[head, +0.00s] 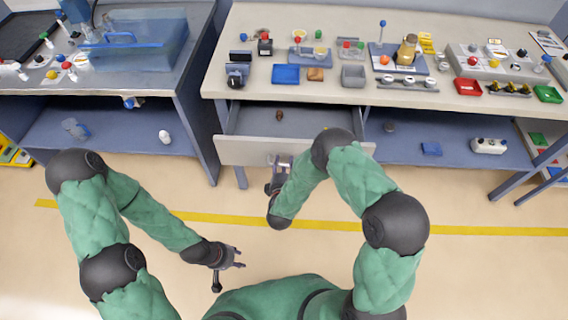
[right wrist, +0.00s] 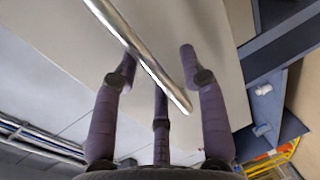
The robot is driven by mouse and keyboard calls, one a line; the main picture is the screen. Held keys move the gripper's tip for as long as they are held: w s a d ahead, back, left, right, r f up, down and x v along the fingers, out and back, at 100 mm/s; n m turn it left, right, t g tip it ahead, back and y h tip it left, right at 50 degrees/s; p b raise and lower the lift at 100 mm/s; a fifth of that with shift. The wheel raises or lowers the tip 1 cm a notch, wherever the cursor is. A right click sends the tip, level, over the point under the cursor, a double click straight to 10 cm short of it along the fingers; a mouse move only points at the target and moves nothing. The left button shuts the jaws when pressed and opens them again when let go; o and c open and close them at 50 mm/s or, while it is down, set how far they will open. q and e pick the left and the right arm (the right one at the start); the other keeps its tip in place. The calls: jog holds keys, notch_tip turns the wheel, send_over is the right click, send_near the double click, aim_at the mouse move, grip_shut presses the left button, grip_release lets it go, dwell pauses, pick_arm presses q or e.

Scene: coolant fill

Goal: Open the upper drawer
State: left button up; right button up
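The upper drawer (head: 238,151) under the middle workbench is pulled out, and its grey interior shows in the head view. Its metal handle (right wrist: 150,64) crosses the right wrist view diagonally as a bar. My right gripper (head: 281,163) is at the drawer front by the handle. In the right wrist view its fingers (right wrist: 160,75) are spread apart, and the bar passes in front of them with no finger wrapped over it. Firm contact cannot be told. My left gripper (head: 238,258) is empty over the floor, well away from the drawer, with its fingers apart.
A small brown item (head: 279,115) lies in the drawer. The workbench top (head: 232,60) carries trays, fixtures and small parts. A lower shelf (head: 405,147) is at right. Floor in front is clear.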

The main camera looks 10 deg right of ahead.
jog(key=v, duration=1.2)
jog(key=shift+f, duration=0.1)
dwell(0.4)
notch_tip(320, 180, down, 10)
jog(key=s+m+g+y, duration=0.2)
jog(key=m+g+y, duration=0.2)
jog(key=m+g, duration=0.35)
jog(key=s+f+m+g+y, duration=0.3)
jog(key=s+m+g, duration=0.4)
jog(key=s, duration=0.7)
jog(key=shift+m+y, duration=0.6)
jog(key=shift+m, duration=0.75)
